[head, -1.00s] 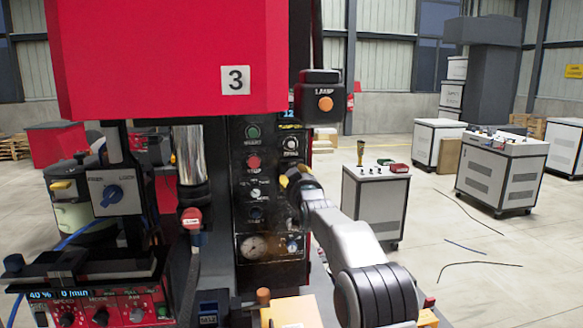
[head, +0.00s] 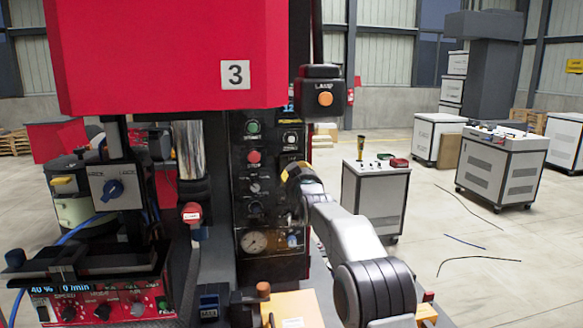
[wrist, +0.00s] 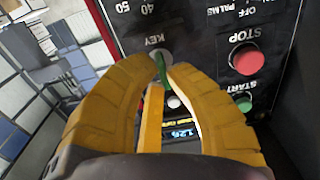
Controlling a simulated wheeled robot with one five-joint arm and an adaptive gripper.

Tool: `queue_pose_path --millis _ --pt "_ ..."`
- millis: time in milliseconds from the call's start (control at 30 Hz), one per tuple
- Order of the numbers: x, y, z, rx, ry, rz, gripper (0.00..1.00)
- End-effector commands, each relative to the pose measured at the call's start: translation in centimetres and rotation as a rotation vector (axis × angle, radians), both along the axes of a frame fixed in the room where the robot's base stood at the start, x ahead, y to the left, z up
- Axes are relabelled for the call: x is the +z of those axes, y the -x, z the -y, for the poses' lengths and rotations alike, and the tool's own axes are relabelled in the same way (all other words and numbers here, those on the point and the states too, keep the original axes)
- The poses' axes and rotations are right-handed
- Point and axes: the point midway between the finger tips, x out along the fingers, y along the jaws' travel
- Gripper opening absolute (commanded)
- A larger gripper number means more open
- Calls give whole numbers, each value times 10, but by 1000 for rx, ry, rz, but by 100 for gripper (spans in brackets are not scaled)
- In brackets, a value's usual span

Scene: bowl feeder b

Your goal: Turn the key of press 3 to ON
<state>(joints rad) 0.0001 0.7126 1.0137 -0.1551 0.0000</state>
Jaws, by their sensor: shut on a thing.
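The control panel of press 3 (head: 252,180) is dark, with a green START button (head: 253,127) and a red STOP button (head: 254,156). My gripper (head: 288,172) is at the panel's right side, and its body hides part of the panel in the head view. In the wrist view, the yellow fingers of my gripper (wrist: 163,66) close around a small green key (wrist: 160,70) just below the KEY label. The key's slot and ON/OFF marks are hidden or too small to read.
A lamp box (head: 322,96) with an orange button hangs at the panel's upper right. The red press head (head: 165,55) overhangs the panel. A white cart (head: 375,195) stands behind my arm at the right. The floor further right has loose cables.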

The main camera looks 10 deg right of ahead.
Motion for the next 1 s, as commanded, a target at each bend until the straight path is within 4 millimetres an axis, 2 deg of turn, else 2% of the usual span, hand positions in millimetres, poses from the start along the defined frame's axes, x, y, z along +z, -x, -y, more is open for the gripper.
queue_pose_path --millis 333,700,1000 --pt "0 0 0 0 -19 1 0" --pt "0 0 0 1 -357 2 0" --pt "1 0 0 1 -440 2 0"
